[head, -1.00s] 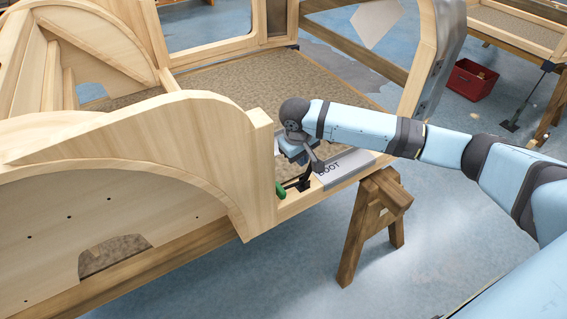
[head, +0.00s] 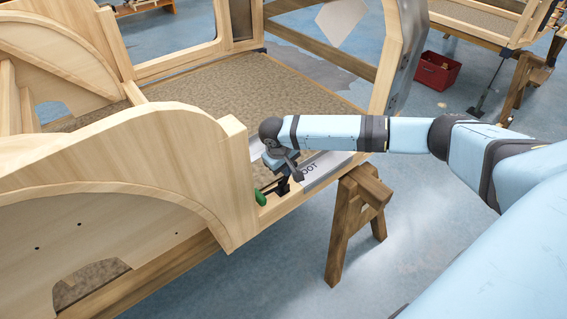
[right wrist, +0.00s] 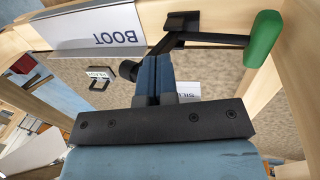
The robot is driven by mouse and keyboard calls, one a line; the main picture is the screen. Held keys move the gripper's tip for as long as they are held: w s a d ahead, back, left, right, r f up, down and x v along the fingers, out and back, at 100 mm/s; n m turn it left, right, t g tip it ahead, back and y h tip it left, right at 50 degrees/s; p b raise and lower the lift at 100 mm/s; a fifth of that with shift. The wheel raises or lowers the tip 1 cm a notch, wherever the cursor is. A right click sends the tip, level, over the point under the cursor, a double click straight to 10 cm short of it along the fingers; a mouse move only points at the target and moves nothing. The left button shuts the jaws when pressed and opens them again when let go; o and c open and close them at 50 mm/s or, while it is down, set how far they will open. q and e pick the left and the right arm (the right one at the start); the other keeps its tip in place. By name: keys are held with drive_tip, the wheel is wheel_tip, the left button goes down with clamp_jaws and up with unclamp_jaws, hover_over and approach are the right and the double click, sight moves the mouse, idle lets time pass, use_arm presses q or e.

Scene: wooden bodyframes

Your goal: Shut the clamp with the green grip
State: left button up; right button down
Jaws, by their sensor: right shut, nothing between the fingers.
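The clamp has a green grip (head: 261,198) on a dark lever and is mounted on the wooden sill beside the curved side panel. In the right wrist view the green grip (right wrist: 263,38) is at the upper right, and the black lever (right wrist: 212,38) runs left from it to a dark bracket. My right gripper (head: 284,174) is just above and behind the clamp in the head view. In the right wrist view its fingers (right wrist: 153,75) are together and empty, with their tips close to the lever; I cannot tell whether they touch it. My left gripper is out of view.
A grey plate marked BOOT (head: 325,168) lies on the sill right of the clamp. A wooden trestle (head: 357,215) stands under the frame's corner. The curved wooden panel (head: 165,145) rises left of the clamp. A red crate (head: 437,72) is on the floor behind.

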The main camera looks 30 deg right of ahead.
idle(0.4)
drive_tip(key=shift+d+p, duration=0.15)
drive_tip(key=shift+p, duration=0.25)
drive_tip(key=shift+d+y, duration=0.1)
drive_tip(key=shift+y, duration=0.2)
